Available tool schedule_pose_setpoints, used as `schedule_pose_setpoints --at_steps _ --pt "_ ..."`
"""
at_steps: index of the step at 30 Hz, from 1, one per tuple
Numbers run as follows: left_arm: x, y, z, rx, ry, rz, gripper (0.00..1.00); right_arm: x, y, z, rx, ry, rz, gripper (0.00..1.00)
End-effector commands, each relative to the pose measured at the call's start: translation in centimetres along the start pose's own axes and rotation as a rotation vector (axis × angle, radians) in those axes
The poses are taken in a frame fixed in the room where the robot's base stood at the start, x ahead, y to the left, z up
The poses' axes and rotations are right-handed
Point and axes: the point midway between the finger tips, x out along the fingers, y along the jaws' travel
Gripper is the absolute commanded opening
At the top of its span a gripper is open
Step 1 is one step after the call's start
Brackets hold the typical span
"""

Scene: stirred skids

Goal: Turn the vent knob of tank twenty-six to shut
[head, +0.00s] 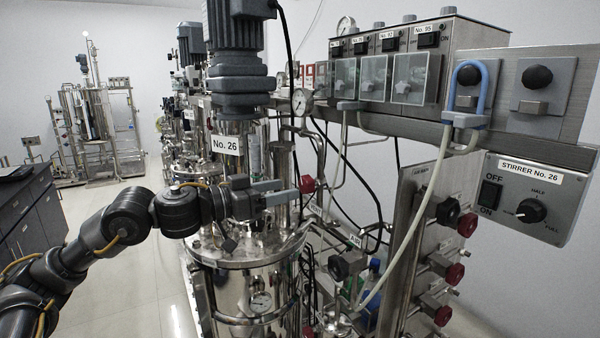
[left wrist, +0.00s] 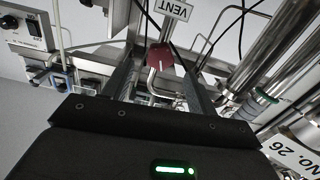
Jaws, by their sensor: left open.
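Tank twenty-six is the steel vessel (head: 255,258) with a "No. 26" label (head: 226,146); the label also shows in the left wrist view (left wrist: 298,152). Its vent knob is the dark red knob (head: 307,184), just beyond my left fingertips in the head view. In the left wrist view the vent knob (left wrist: 160,57) carries a pale line and stands by a "VENT" tag (left wrist: 178,9). My left gripper (head: 288,191) is open and points at the knob, which appears between its two fingers (left wrist: 162,75). Contact cannot be told. My right gripper is not in view.
The stirrer motor (head: 238,50) rises above the tank. A "STIRRER No. 26" switch box (head: 530,198) hangs at the right. Several red and black valve knobs (head: 455,272) sit on a steel panel. Hoses and a pressure gauge (head: 301,102) crowd the space behind the knob.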

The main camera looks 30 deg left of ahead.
Motion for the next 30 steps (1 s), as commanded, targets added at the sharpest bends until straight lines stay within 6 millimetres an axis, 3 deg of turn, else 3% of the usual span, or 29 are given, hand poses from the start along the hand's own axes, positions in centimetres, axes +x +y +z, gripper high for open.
schedule_pose_setpoints --at_steps 1,9,22,30 --pt "1.0 0.1 -0.6 -0.005 0.004 0.003 0.58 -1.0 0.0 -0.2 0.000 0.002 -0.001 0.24" --pt "4.7 0.0 -0.2 -0.003 0.002 0.000 0.58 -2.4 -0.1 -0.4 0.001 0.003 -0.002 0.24" --pt "5.5 -0.1 0.1 0.000 0.000 -0.002 0.58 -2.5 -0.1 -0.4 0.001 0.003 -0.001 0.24" --pt "5.4 -0.1 0.1 0.000 0.000 -0.002 0.23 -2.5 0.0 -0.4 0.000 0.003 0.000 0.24"
